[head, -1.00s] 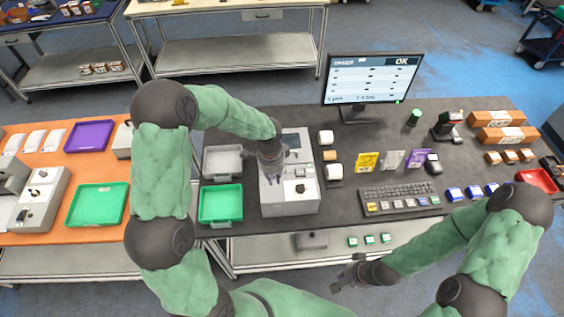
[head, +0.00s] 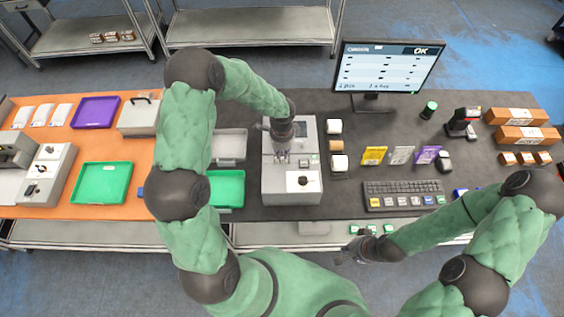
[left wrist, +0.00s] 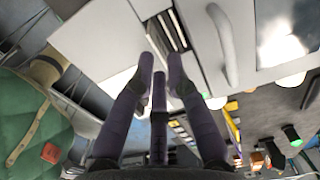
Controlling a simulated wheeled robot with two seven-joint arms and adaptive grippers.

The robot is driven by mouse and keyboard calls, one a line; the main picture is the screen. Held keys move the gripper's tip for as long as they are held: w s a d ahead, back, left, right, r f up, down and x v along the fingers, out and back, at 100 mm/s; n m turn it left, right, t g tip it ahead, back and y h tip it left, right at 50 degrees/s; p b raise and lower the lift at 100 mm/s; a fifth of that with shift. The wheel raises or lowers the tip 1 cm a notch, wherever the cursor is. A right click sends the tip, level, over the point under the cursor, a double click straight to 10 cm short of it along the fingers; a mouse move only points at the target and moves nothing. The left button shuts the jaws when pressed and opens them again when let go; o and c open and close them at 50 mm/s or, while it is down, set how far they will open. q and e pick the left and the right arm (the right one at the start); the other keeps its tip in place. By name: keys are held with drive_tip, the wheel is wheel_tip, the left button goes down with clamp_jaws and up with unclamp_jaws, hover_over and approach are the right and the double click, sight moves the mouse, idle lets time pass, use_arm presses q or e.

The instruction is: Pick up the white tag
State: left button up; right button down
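A pale card (head: 401,155) stands between a yellow card (head: 374,155) and a purple card (head: 427,155) on the dark table; I cannot tell whether it is the white tag. My left gripper (head: 282,158) points down over the grey-white machine (head: 290,196) on the table. In the left wrist view the fingers of my left gripper (left wrist: 160,66) are apart, close to the machine's pale front and dark slots. I see nothing clearly held between them. My right gripper (head: 345,250) is off the front edge of the table, its fingers apart and empty.
A keyboard (head: 400,188), a monitor (head: 388,66) and a scanner on a stand (head: 462,122) are right of the machine. White rolls (head: 334,126) stand beside it. Dark tabletop is clear between the rolls and cards.

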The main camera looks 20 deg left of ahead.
sight(282, 159)
use_arm(q)
wheel_tip(282, 159, down, 4)
drive_tip(key=shift+s+f, duration=0.1)
drive_tip(key=shift+f, duration=0.05)
drive_tip(key=shift+s, duration=0.1)
clamp_jaws()
drive_tip(key=shift+p, duration=0.3)
